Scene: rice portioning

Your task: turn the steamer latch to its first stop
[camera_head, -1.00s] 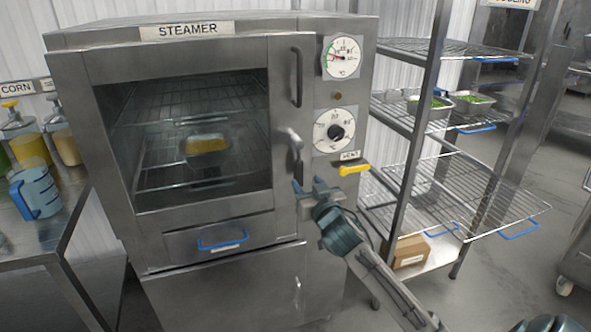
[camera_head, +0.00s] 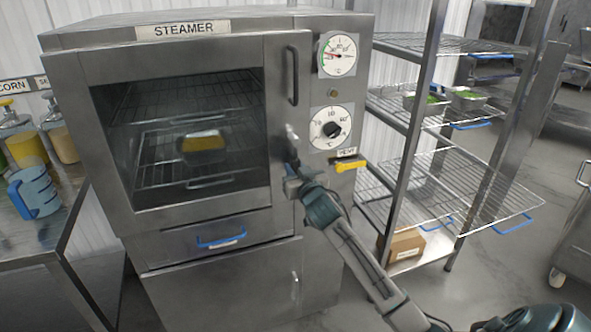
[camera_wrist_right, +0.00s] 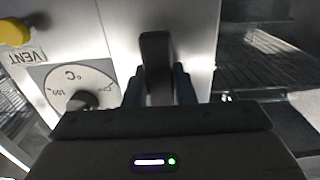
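The steamer (camera_head: 180,230) stands in front of me with its glass door closed. Its latch (camera_head: 292,138) is a grey handle at the door's right edge, pointing roughly upright; its lower part is hidden by my gripper in the head view. My right gripper (camera_head: 291,178) is at the latch. In the right wrist view, the dark latch handle (camera_wrist_right: 156,65) stands between the fingers of the right gripper (camera_wrist_right: 159,90), with no clear gap on either side, so they look shut on it. My left gripper is not in view.
A temperature dial (camera_head: 331,128) and a yellow vent lever (camera_head: 350,165) sit just right of the latch. A wire rack (camera_head: 430,120) with pans stands further right. A side table (camera_head: 62,215) with a blue jug (camera_head: 35,192) is at the left.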

